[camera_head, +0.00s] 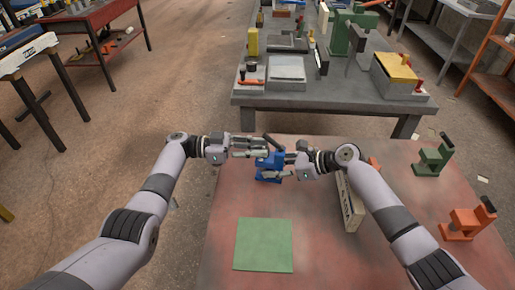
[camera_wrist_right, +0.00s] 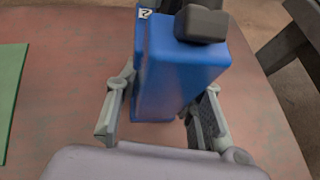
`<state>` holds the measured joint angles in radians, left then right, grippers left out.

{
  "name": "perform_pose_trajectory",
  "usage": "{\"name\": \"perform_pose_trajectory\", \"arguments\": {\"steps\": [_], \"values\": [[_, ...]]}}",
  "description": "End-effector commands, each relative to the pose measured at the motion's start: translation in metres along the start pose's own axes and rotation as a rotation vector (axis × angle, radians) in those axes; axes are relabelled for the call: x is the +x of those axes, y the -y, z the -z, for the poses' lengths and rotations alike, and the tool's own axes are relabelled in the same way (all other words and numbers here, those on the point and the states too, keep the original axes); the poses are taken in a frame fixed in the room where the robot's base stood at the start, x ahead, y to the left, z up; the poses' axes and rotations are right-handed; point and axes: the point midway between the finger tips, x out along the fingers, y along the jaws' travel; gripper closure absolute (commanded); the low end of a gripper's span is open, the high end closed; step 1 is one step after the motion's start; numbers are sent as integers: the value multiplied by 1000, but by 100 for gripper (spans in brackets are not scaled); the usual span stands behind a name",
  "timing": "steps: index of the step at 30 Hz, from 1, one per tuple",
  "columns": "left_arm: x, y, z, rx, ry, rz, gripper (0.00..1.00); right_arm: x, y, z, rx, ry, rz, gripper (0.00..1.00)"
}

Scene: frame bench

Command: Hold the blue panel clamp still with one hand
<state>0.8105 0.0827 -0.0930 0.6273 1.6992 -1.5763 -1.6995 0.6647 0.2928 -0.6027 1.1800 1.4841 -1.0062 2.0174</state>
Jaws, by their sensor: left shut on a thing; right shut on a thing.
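The blue panel clamp (camera_head: 268,173) stands near the far edge of the red-brown bench top, between my two grippers. It has a dark handle on top. In the right wrist view its blue body (camera_wrist_right: 185,72) fills the space between the fingers, with a black knob at the top. My right gripper (camera_head: 288,163) is shut on the clamp from the right; its fingers (camera_wrist_right: 160,115) lie on either side of the body. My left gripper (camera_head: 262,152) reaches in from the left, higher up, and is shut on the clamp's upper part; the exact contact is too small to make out.
A green mat (camera_head: 264,245) lies at the front of the bench top (camera_head: 330,270). A beige panel (camera_head: 349,203) stands beside my right arm. A green clamp (camera_head: 432,160) and an orange clamp (camera_head: 466,222) stand at the right. A grey table (camera_head: 330,101) with tools is beyond.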

Motion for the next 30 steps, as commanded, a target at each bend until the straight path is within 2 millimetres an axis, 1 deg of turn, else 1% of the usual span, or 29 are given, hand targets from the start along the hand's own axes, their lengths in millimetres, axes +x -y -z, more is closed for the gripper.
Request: {"name": "perform_pose_trajectory", "arguments": {"steps": [2, 3, 11, 12, 20, 23, 26, 30], "values": [[1, -2, -4, -7, 4, -5, 100, 0, 0, 2, 3, -1, 0, 81], [1, -2, -4, -7, 4, -5, 81, 0, 0, 2, 3, -2, 0, 81], [1, -2, -3, -5, 3, -3, 64, 0, 0, 1, 3, -2, 0, 80], [1, -1, -2, -5, 2, -3, 62, 0, 0, 1, 2, -2, 0, 81], [0, -1, -1, -2, 1, -1, 62, 0, 0, 2, 2, -2, 0, 81], [-6, 0, -1, -2, 1, 0, 62, 0, 0, 2, 2, -2, 1, 81], [-20, 0, -1, -2, 2, 1, 62, 0, 0, 2, 2, -2, 1, 81], [-50, 0, -1, -4, 2, 3, 62, 0, 0, 2, 2, -3, 1, 81]]}}
